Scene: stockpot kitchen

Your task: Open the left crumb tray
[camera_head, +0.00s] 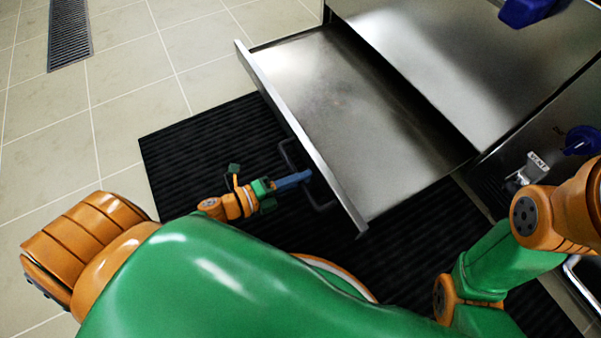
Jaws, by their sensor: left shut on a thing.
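The left crumb tray (345,125) is a flat steel drawer, pulled well out from under the steel appliance. Its raised front panel (300,135) faces my left arm, and a dark bar handle (288,158) sits on that panel. My left gripper (302,178) is at the handle, its blue fingers shut on it. The fingers hide part of the handle. My right arm shows at the lower right, but its gripper is out of the picture.
The steel appliance (470,60) stands at the upper right, with blue knobs (582,140) on its side. A black ribbed mat (195,150) lies under the tray on the tiled floor (130,80). A floor drain grate (69,32) is at the upper left. The floor left of the tray is clear.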

